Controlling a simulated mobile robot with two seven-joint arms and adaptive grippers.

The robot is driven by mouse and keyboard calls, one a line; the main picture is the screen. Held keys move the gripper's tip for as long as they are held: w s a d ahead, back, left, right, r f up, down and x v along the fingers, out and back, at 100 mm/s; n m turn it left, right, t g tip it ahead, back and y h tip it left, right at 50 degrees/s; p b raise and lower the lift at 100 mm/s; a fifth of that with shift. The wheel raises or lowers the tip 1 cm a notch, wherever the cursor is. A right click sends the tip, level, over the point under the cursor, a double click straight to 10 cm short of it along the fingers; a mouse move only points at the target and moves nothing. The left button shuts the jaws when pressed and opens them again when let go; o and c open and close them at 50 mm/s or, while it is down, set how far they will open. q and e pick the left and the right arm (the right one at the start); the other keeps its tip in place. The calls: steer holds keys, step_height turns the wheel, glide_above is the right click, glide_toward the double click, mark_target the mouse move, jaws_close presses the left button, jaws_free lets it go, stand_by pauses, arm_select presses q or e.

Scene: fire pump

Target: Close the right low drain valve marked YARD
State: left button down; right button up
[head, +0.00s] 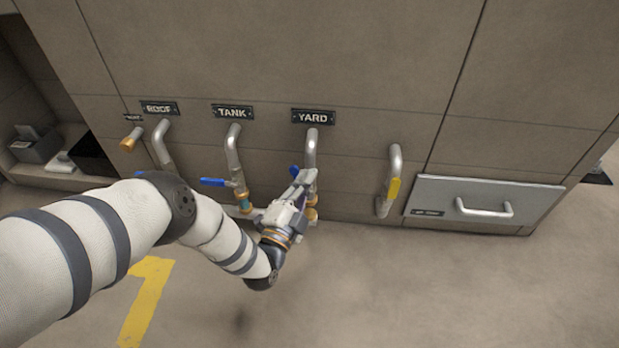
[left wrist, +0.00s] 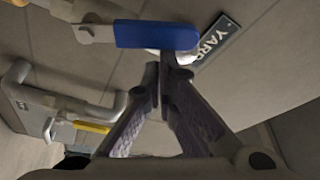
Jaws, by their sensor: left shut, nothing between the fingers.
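The YARD sign (head: 313,117) is on the wall above a grey pipe (head: 311,145) that runs down to a low valve. The valve's blue lever (head: 294,171) is mostly hidden behind my left gripper (head: 304,178) in the head view. In the left wrist view the blue lever (left wrist: 155,35) crosses the top, with the YARD sign (left wrist: 215,42) beside its end. My left gripper's fingertips (left wrist: 164,82) are together and empty, close to the lever's free end. I cannot tell whether they touch it. My right gripper is not in view.
To the left is the TANK valve with a blue lever (head: 213,182) pointing left. Further left is the ROOF pipe (head: 162,140), partly behind my arm. To the right are a pipe with a yellow lever (head: 394,188) and a handled drawer (head: 484,202). The floor at right is clear.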

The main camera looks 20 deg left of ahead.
mark_target(294, 176)
arm_select(q)
steer(key=n, duration=0.1)
steer(key=a+n, duration=0.1)
steer(key=a+n+y, duration=0.1)
steer(key=shift+s+f+n+t+b, duration=0.3)
steer(key=shift+f+n+t, duration=0.05)
steer(key=shift+n+t, duration=0.05)
steer(key=shift+s+a+f, duration=0.2)
steer(key=shift+a+f, duration=0.25)
steer(key=shift+a, duration=0.35)
steer(key=shift+s+a+f+b, duration=0.25)
steer(key=shift+a+f+b, duration=0.35)
steer(key=shift+a+f, duration=0.3)
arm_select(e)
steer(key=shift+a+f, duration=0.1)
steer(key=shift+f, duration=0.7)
arm_select(q)
steer(key=shift+f, duration=0.2)
